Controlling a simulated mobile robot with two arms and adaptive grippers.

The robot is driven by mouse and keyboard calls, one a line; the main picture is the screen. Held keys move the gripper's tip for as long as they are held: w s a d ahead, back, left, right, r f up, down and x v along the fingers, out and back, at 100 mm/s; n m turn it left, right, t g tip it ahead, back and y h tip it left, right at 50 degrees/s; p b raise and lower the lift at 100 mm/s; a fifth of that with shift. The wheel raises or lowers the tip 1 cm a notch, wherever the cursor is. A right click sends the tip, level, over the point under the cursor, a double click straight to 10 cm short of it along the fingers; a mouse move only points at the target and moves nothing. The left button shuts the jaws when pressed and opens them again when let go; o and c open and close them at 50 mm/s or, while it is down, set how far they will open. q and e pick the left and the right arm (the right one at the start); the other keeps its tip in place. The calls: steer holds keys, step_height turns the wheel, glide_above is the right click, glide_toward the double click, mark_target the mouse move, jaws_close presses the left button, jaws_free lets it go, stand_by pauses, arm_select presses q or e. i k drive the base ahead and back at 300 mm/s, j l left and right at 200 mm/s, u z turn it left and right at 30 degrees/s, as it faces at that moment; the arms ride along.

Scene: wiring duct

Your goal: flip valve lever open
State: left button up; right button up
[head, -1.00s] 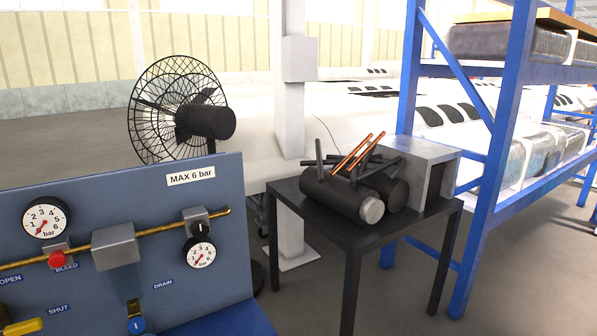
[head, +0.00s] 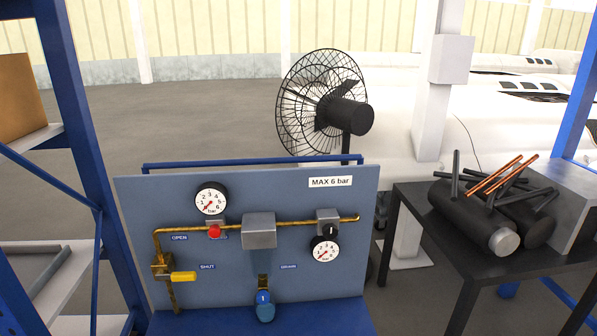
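The yellow valve lever (head: 183,276) sits at the lower left of the blue-grey panel (head: 330,260). It lies about horizontal and points right from a brass valve body (head: 160,266). The OPEN label (head: 180,238) is above the lever and the SHUT label (head: 207,267) is just beside it to the upper right. A brass pipe (head: 285,225) runs right from the valve, past a red bleed button (head: 214,231) and a grey block (head: 259,230). Neither gripper is in view.
Two round gauges (head: 211,198) and (head: 325,250) are on the panel. A blue rack (head: 75,130) stands close on the left. A black table (head: 440,225) with cylinders and rods stands right. A fan (head: 325,105) is behind. Open floor lies behind the panel.

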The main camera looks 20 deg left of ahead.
mark_target(192, 275)
steer(key=k+j+u, duration=0.1)
steer(key=u, duration=1.45)
